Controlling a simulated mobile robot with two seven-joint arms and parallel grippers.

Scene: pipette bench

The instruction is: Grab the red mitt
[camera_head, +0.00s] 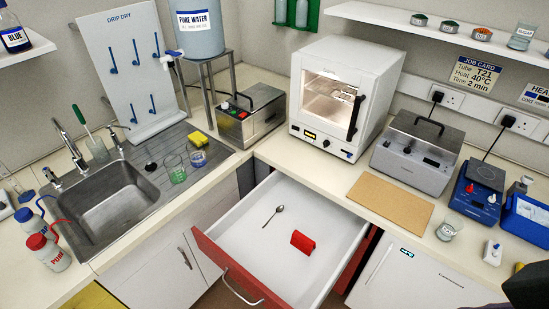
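The red mitt (303,242) lies in the open drawer (330,205), right of the middle of its white floor. It is small, folded-looking and bright red. A metal spoon (273,215) lies in the same drawer, to the left of the mitt and apart from it. Neither of my grippers can be made out in the head view. A dark shape at the lower right edge is cut off, and I cannot tell what it is.
The drawer's red front with its metal handle (243,288) juts out from under the corner counter. A white oven (345,95), a brown board (390,203) and a grey lidded bath (418,150) stand on the counter. A sink (112,200) is at left.

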